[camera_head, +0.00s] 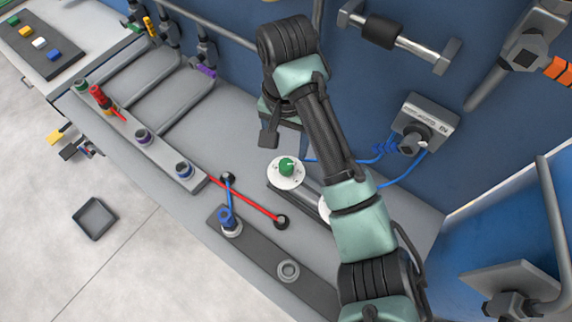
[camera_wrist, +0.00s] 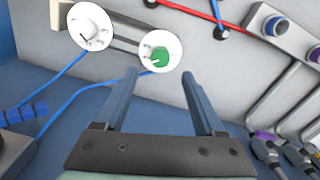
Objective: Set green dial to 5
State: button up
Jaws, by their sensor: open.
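The green dial (camera_head: 287,166) is a round green knob on a white disc with small markings, on the grey bench top. It also shows in the wrist view (camera_wrist: 160,57), ahead of my fingers. The markings are too small to read. My gripper (camera_head: 268,128) is partly hidden behind my arm and stands up and left of the dial in the head view. In the wrist view its two fingers (camera_wrist: 165,86) are open and apart, with nothing between them. The fingertips appear close to the dial, but I see no contact.
A second white dial (camera_wrist: 90,26) sits beside the green one on the same dark bar. Blue cables (camera_head: 375,155) run to a wall socket. The blue wall is close behind my gripper.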

aim_at(286, 164)
notch_tip(286, 164, down, 9)
jog(key=shift+w+r+b, duration=0.1)
jog(key=shift+b, duration=1)
jog(key=shift+c, duration=0.3)
grip_shut()
